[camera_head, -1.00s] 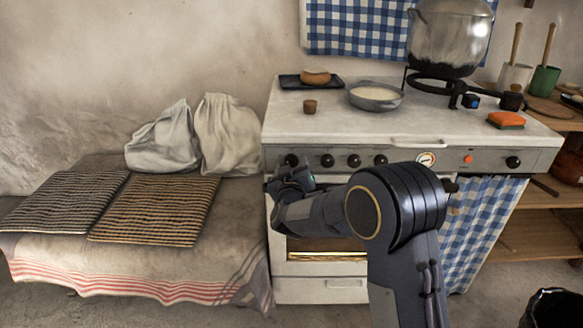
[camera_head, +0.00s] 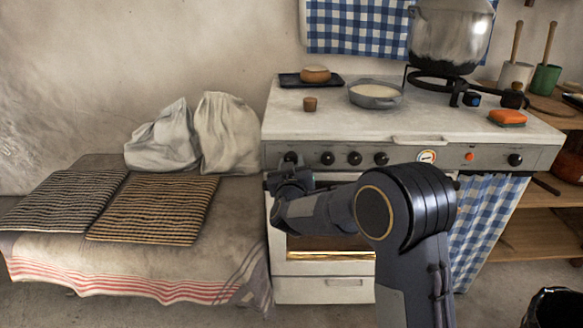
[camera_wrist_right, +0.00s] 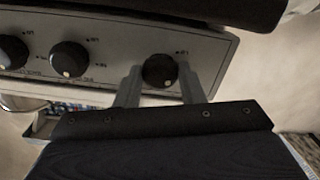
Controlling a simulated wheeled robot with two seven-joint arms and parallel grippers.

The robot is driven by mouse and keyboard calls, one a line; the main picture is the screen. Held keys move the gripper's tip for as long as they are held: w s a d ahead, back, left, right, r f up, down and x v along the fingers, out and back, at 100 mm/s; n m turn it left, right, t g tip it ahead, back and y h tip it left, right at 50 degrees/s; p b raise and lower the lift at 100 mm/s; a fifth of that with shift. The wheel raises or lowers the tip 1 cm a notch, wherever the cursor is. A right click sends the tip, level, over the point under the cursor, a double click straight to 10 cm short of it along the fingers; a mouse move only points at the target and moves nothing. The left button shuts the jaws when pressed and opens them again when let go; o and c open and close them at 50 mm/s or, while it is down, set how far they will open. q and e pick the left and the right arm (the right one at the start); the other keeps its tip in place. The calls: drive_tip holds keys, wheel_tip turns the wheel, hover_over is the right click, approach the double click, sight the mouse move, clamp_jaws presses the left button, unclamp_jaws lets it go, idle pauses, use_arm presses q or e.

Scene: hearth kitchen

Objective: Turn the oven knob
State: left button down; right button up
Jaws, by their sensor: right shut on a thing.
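The stove's front panel has a row of dark round knobs, among them a middle one (camera_head: 355,158). The end knob of the row at the left (camera_head: 291,157) is partly covered by my right gripper (camera_head: 291,164). In the right wrist view this end knob (camera_wrist_right: 160,70) is dark with a pale mark on its lower edge. My right gripper (camera_wrist_right: 161,85) has one finger on each side of it and is shut on it. The oven door (camera_head: 330,244) below is shut, partly hidden by my right arm. My left gripper is not in view.
A cloth-covered bench with mats (camera_head: 155,209) and white sacks (camera_head: 228,133) adjoins the stove at the left. A checked curtain (camera_head: 487,215) hangs at the right.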

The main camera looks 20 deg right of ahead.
drive_tip(key=m+b, duration=0.3)
drive_tip(key=m, duration=0.3)
drive_tip(key=shift+f+b, duration=0.15)
drive_tip(key=shift+b, duration=0.25)
drive_tip(key=m+b, duration=0.2)
drive_tip(key=m, duration=0.3)
drive_tip(key=shift+m+b, duration=0.3)
drive_tip(key=shift+b, duration=0.1)
drive_tip(key=o, duration=1)
drive_tip(key=shift+r, duration=0.2)
drive_tip(key=p+v, duration=0.1)
drive_tip(key=v, duration=0.6)
drive_tip(key=shift+s+a, duration=0.2)
drive_tip(key=shift+s, duration=0.2)
